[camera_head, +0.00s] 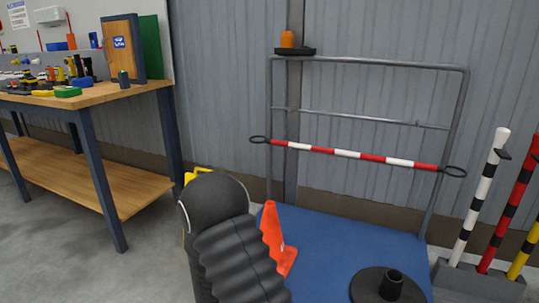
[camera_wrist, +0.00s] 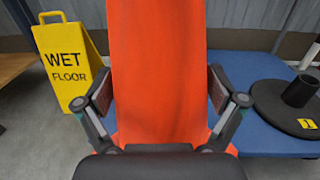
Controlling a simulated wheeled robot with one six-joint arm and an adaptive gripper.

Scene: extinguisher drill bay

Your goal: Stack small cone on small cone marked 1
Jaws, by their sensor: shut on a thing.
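An orange cone (camera_wrist: 158,60) fills the middle of the wrist view, its top cut off by the frame edge. My gripper (camera_wrist: 160,92) is shut on it, with one finger on each side. In the head view the orange cone (camera_head: 273,235) shows partly behind my dark arm, which hides my gripper there. It looks slightly tilted, in front of the blue platform. I cannot tell whether its base touches the floor.
A black round base with a short tube (camera_head: 388,287) stands on the blue platform (camera_head: 340,250). A grey frame (camera_head: 368,115) holds a red-white bar (camera_head: 345,153). Striped posts (camera_head: 480,195) stand right. A workbench (camera_head: 110,94) is left. A yellow wet floor sign (camera_wrist: 72,60) stands nearby.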

